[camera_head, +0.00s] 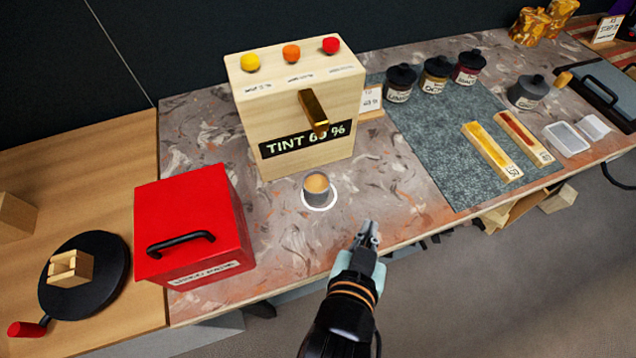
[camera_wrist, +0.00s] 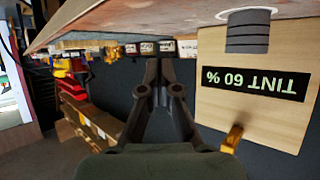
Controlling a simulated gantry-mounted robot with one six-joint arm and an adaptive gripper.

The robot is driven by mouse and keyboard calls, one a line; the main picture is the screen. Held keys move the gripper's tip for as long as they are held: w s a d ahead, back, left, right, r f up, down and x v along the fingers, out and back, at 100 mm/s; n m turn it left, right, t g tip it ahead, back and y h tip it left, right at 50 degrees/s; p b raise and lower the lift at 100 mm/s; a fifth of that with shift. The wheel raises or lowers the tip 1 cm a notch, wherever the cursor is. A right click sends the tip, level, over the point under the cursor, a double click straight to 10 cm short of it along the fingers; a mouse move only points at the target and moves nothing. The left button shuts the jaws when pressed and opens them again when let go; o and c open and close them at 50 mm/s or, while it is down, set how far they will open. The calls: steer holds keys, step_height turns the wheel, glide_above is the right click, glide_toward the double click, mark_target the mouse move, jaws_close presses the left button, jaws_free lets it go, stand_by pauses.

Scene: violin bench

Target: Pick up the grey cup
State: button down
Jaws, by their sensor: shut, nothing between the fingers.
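The grey cup (camera_head: 317,189) stands upright on a white round spot on the marbled bench, just in front of the wooden tint dispenser, with a tan liquid inside. It also shows in the wrist view (camera_wrist: 247,36), upside down at the upper right, in front of the dispenser. My gripper (camera_head: 369,226) is shut and empty, to the right of the cup and nearer the bench's front edge, apart from it. In the wrist view my fingers (camera_wrist: 163,68) are together and nothing is between them.
The wooden dispenser (camera_head: 290,112) with its brass spout (camera_head: 313,113) rises behind the cup. A red box (camera_head: 195,222) with a black handle stands to the left. A grey-green mat (camera_head: 437,142) with jars and sticks lies to the right. Bare bench surrounds the cup's front.

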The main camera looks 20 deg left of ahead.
stand_by(0.3)
steer(key=shift+c, duration=1.3)
jaws_free()
